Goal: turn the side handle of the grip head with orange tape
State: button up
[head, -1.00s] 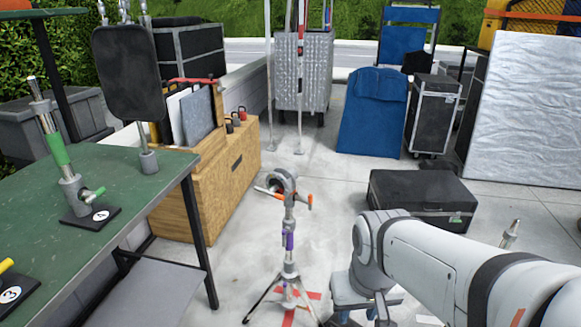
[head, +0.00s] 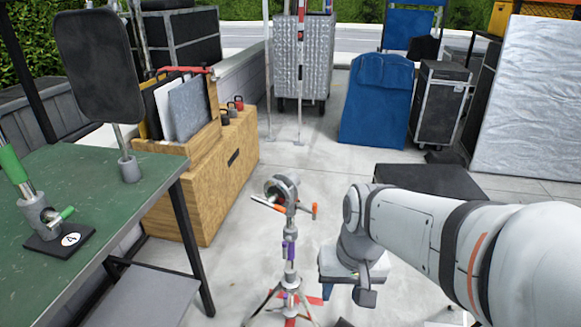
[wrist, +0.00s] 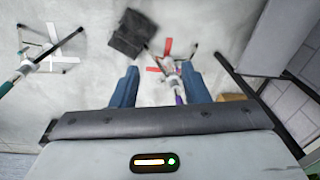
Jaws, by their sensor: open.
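The grip head (head: 281,188) tops a silver stand (head: 290,268) in the middle of the head view. Its round grey disc has a side handle (head: 314,211) with orange at the right, and a rod with an orange-red end sticks out left. Purple tape wraps the stand column. My gripper (head: 362,292) hangs to the right of the stand, lower than the grip head and apart from it. In the wrist view my gripper (wrist: 159,90) is open, with two blue fingers and nothing held. The purple-taped stand (wrist: 179,92) shows between them; its grip head is hidden.
A wooden crate (head: 205,195) stands behind the stand. A black case (head: 435,180) lies behind my arm. Open pavement lies around the stand.

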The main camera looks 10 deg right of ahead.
jog(key=w+a+f+m+y+b, duration=0.1)
jog(key=w+a+f+m+y, duration=0.2)
jog(key=w+m+y, duration=0.35)
jog(key=w+a+f+m+y+b, duration=0.1)
jog(key=w+a+f+m+y, duration=0.2)
jog(key=w, duration=0.6)
jog(key=m+t+y+b, duration=0.3)
jog(key=m+t+y, duration=0.1)
jog(key=m+t, duration=0.75)
send_near(311, 211)
jog(key=shift+m+g, duration=0.6)
jog(key=shift+g, duration=0.05)
jog(key=x, duration=0.7)
jog(key=w+x, duration=0.1)
jog(key=x, duration=0.2)
jog(key=shift+w+d, duration=0.15)
jog(key=shift+d, duration=0.15)
jog(key=c, duration=0.9)
